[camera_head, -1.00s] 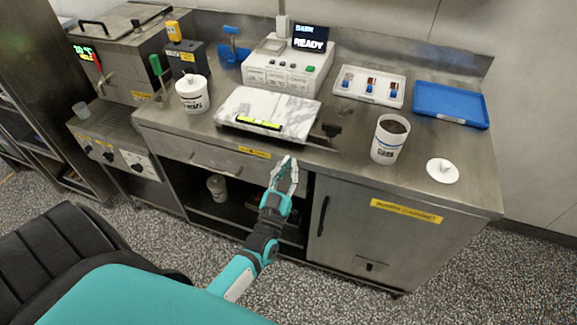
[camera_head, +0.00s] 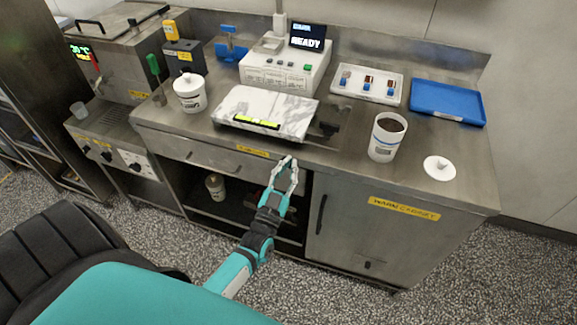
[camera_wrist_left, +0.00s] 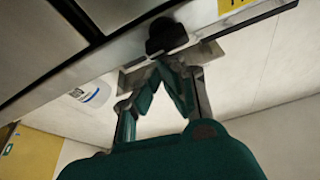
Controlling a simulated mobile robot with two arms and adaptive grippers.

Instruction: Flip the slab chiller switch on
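The marble slab (camera_head: 262,108) sits on the worktop, with a lit yellow-green strip on its front edge. A yellow label (camera_head: 252,151) is on the counter's front face below it. My left gripper (camera_head: 289,162) is at that front face, right of the label, with its fingertips together. In the left wrist view the fingers (camera_wrist_left: 165,62) converge just below a dark knob-like part (camera_wrist_left: 166,36) on the counter front. This may be the chiller switch; I cannot tell its position or whether the fingertips touch it. My right gripper is not in view.
On the worktop stand a white machine (camera_head: 285,72) reading READY, a lidded tub (camera_head: 190,95), a cup of dark contents (camera_head: 386,145), a white lid (camera_head: 439,168), a sample tray (camera_head: 366,97) and a blue tray (camera_head: 447,112). An open shelf and a cabinet door (camera_head: 365,235) lie below.

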